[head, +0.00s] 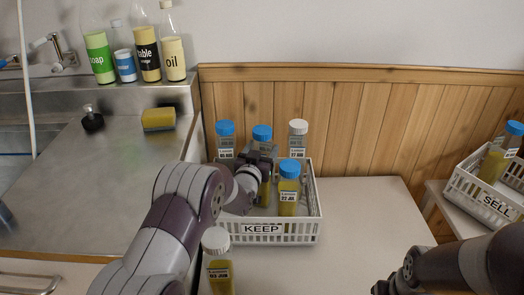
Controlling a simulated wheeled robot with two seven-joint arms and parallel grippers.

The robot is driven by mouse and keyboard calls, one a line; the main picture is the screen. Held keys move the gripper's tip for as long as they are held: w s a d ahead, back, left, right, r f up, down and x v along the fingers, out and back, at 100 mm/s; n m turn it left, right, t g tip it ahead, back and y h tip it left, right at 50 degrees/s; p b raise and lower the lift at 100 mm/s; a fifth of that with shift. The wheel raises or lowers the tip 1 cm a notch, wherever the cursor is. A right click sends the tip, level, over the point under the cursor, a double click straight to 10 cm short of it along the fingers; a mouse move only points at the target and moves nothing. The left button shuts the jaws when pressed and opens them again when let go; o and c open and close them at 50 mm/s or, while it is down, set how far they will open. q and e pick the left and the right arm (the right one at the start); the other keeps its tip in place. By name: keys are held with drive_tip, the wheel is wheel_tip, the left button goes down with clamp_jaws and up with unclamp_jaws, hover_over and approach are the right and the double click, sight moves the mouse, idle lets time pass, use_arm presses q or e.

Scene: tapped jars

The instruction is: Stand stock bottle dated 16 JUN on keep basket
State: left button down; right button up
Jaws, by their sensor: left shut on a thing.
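The white keep basket (312,231), labelled KEEP, stands on the counter against the wooden panel. My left gripper (262,153) is over the basket, shut on a blue-capped bottle (262,132). The gripper and arm cover most of this bottle; its label is hidden. It looks upright, and I cannot tell whether its base touches the basket floor. My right gripper (382,287) is at the bottom edge, dark and partly cut off; its jaw state is unclear.
In the basket stand a blue-capped bottle (225,140), a white-capped bottle (298,141) and a front blue-capped bottle (288,190). A white-capped bottle (219,272) stands before the basket. The sell basket (482,198) holds a bottle at right. Counter right of keep is clear.

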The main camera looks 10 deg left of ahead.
use_arm(q)
drive_tip(key=shift+c, duration=0.2)
unclamp_jaws()
drive_tip(key=shift+f, duration=0.1)
drive_tip(key=shift+s, duration=0.2)
drive_tip(key=shift+s+p, duration=0.65)
drive_tip(key=shift+s, duration=1.8)
drive_tip(key=shift+w+f+b, duration=0.1)
drive_tip(key=shift+w+b, duration=1.05)
drive_tip(key=shift+w, duration=1.4)
